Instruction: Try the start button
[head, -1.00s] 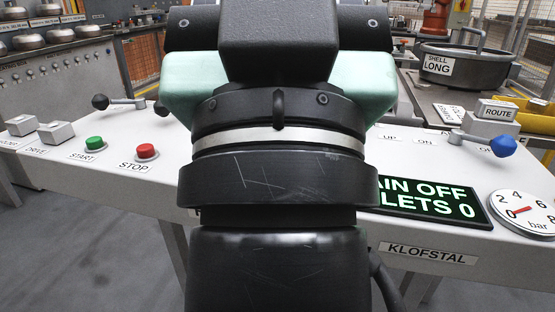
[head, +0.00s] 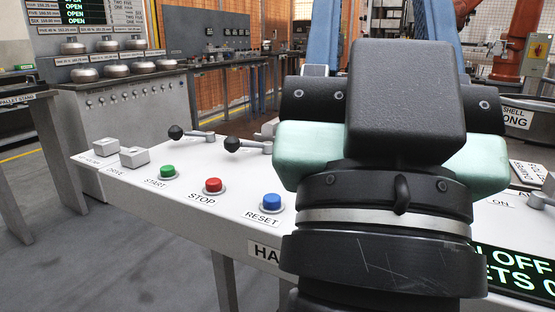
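The green start button (head: 167,172) sits on the white console (head: 230,232), left of centre in the head view, above a label reading START. My gripper and forearm fill the right half of the view. The black and pale green arm links stand over the console, to the right of the green button and well apart from it. The gripper's fingers are hidden behind these links, so its opening does not show.
To the right of the start button stand the red STOP button (head: 213,186) and the blue RESET button (head: 272,203). Behind them are black-knobbed levers (head: 233,144). A lit display (head: 519,268) is at lower right.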

